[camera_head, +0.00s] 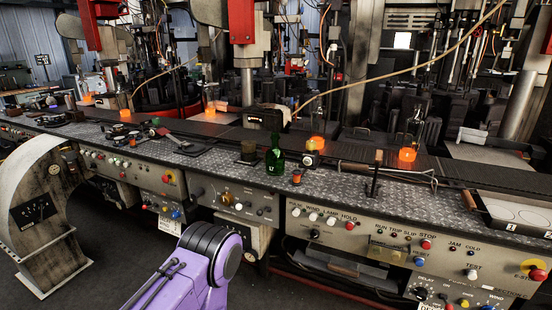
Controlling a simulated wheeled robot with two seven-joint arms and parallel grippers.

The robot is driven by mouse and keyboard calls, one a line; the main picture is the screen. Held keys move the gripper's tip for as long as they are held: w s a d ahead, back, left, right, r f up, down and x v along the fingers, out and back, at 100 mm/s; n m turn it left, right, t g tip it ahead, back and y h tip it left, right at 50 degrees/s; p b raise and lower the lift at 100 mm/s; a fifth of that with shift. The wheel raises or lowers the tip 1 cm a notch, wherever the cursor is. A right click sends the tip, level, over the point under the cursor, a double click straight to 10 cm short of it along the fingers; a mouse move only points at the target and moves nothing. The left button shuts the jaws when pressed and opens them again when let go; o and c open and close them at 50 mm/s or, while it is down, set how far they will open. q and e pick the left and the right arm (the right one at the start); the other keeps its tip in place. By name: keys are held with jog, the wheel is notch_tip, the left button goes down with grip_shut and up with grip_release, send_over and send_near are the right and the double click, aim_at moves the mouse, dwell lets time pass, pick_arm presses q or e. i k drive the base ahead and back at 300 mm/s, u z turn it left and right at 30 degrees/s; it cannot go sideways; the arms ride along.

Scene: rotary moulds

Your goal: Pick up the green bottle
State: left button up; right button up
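The green bottle (274,157) stands upright on the grey metal ledge at the front of the long machine bench, near the middle of the view. It appears to stand free, with nothing gripping it. A purple arm link of mine with a black ribbed joint (210,254) shows at the bottom, below and left of the bottle and apart from it. Neither of my grippers is in view.
A small amber jar (297,176) and a dark block (249,151) stand close to the bottle. Glowing orange pieces (407,155) sit along the conveyor behind. Tools (155,132) lie to the left. Control panels (330,219) face the front.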

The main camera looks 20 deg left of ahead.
aim_at(275, 156)
jog(key=u, duration=2.4)
jog(key=i, duration=1.9)
jog(key=z, duration=1.5)
